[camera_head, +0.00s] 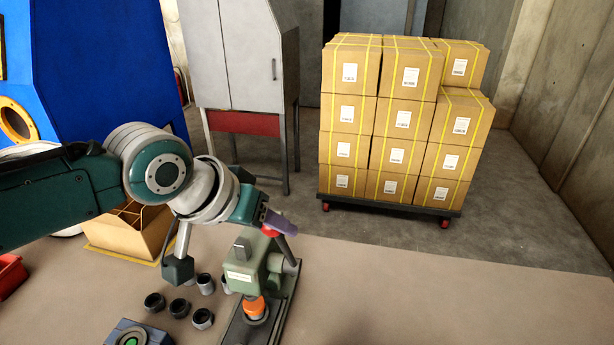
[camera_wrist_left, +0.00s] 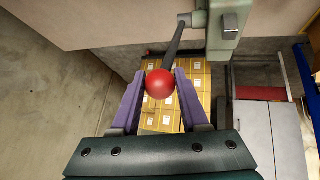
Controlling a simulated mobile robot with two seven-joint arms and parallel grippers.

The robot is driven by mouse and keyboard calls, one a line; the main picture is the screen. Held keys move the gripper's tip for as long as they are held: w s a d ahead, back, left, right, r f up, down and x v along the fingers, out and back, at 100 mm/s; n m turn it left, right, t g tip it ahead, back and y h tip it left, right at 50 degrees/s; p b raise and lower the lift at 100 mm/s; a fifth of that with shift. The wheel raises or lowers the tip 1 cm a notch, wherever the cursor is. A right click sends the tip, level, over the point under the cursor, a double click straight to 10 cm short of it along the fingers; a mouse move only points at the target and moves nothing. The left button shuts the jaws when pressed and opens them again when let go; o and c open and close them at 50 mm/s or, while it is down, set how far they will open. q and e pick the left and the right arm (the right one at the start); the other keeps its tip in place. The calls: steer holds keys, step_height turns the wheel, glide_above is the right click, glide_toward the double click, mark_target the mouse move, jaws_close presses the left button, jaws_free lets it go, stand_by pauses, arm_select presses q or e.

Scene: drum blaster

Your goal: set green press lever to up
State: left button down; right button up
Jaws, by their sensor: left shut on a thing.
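The green press (camera_head: 243,270) stands on a dark base on the table, with an orange part (camera_head: 253,306) under its head. Its lever (camera_head: 284,248) slants upward from the pivot on the press's right side to a red knob (camera_head: 270,232). My left gripper (camera_head: 278,223) is at the top of the lever, its purple fingers shut on the red knob and partly hiding it. In the left wrist view, the red knob (camera_wrist_left: 160,84) sits between the two fingertips, and the dark lever shaft (camera_wrist_left: 174,45) runs to the green press (camera_wrist_left: 224,28). My right gripper is not in view.
Several dark cups (camera_head: 180,307) stand left of the press, near a box with a green button (camera_head: 131,340). A divided cardboard box (camera_head: 125,232) sits behind them. The table right of the press is clear. Stacked cartons (camera_head: 395,125) stand on a cart beyond.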

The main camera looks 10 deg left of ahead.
arm_select(q)
steer(key=shift+w, duration=0.1)
steer(key=shift+c, duration=2.2)
jaws_free()
steer(key=shift+w, duration=0.1)
steer(key=shift+r, duration=0.1)
steer(key=shift+s+a+r, duration=0.1)
steer(key=shift+s+r, duration=0.1)
steer(key=v, duration=0.9)
steer(key=shift+p, duration=0.45)
steer(key=shift+s+r, duration=0.1)
steer(key=shift+r, duration=0.05)
